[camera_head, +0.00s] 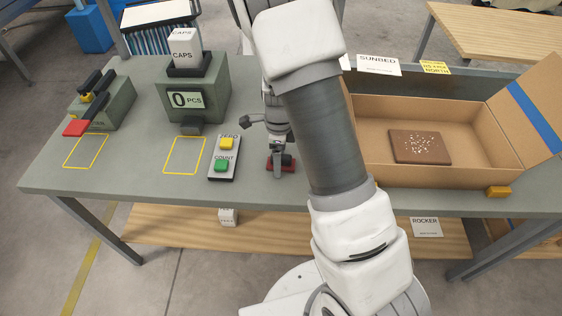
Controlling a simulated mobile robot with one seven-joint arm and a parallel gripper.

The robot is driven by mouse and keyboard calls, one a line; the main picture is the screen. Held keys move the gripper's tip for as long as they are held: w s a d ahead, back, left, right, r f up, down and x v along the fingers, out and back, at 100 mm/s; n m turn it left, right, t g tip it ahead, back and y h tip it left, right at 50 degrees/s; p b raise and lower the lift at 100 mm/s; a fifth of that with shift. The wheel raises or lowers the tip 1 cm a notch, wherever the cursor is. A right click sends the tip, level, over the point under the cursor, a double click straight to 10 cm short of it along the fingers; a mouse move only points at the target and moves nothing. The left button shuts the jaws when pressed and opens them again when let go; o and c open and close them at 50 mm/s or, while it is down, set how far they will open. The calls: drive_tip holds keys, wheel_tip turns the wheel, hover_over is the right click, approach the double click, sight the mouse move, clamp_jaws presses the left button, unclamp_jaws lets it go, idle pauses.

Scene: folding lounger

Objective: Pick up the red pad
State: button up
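A small red piece (273,168) lies on the grey-green workbench (255,192), right of the button box. It looks like a flat pad, with a dark part over it. Another flat red piece (76,128) is at the front of the green device with black handles (103,107), at the far left. My gripper (281,158) points down directly over the middle red piece, at or very near it. Its fingers are small and dark here, partly blending with the piece, so I cannot tell whether they grip it.
A counter (199,100) reading 0 PCS and a button box (225,158) stand left of my gripper. An open cardboard box (450,177) with a speckled brown slab (420,147) is at right. Two yellow-outlined areas on the bench are empty.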

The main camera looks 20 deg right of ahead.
drive_tip(key=shift+c, duration=0.3)
clamp_jaws()
wheel_tip(320, 180, up, 10)
drive_tip(key=shift+r+p, duration=0.1)
drive_tip(key=shift+p, duration=0.85)
drive_tip(key=c, duration=0.6)
unclamp_jaws()
drive_tip(key=c, duration=0.6)
